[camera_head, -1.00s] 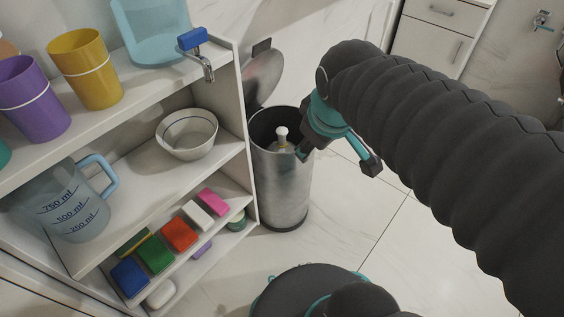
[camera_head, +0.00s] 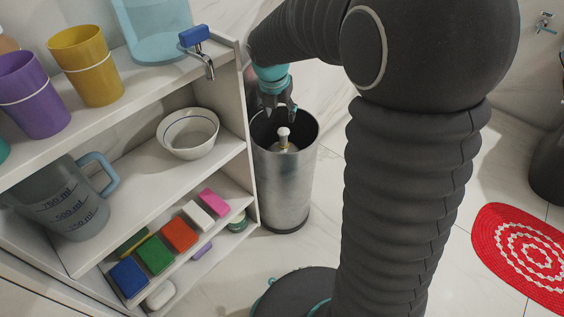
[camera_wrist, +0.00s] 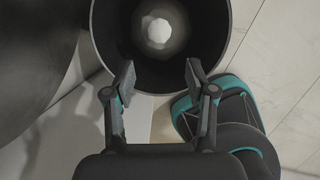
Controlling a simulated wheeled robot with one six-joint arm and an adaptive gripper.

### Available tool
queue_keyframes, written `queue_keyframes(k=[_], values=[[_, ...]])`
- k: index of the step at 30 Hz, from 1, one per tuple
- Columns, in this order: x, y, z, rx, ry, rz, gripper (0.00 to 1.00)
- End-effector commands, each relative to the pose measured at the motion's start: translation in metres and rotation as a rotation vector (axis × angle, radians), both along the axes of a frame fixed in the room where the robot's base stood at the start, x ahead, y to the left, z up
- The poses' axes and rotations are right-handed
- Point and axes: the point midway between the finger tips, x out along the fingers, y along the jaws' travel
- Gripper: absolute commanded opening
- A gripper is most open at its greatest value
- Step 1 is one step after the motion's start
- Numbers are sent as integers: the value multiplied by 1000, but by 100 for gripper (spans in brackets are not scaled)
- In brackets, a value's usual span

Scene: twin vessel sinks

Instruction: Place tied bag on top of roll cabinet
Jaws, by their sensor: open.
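The tied bag (camera_head: 285,141) sits inside the open metal bin (camera_head: 285,185), with its pale knot pointing up. In the wrist view the bag's knot (camera_wrist: 158,31) shows near the middle of the dark bin opening, and the bin's rim (camera_wrist: 226,40) curves around it. My gripper (camera_head: 278,108) is over the bin mouth, open and empty. In the wrist view my gripper (camera_wrist: 160,75) has its fingers spread at the near side of the rim, apart from the bag. I cannot make out a roll cabinet with certainty.
A white shelf unit (camera_head: 90,150) with cups, a bowl (camera_head: 188,133), a jug and coloured blocks stands left of the bin, close to my gripper. A red rug (camera_head: 525,255) lies on the floor at right.

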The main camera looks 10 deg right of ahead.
Motion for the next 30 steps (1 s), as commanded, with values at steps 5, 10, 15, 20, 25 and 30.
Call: queue_keyframes(k=[5,10,15,20,25,30], values=[[6,-3,-24,-6,8,18,56],[14,-8,-54,-6,8,16,56],[20,-11,-74,-5,5,16,56],[22,-12,-81,-5,5,16,56],[25,-14,-92,-4,6,16,56],[31,-17,-116,-4,6,16,56]])
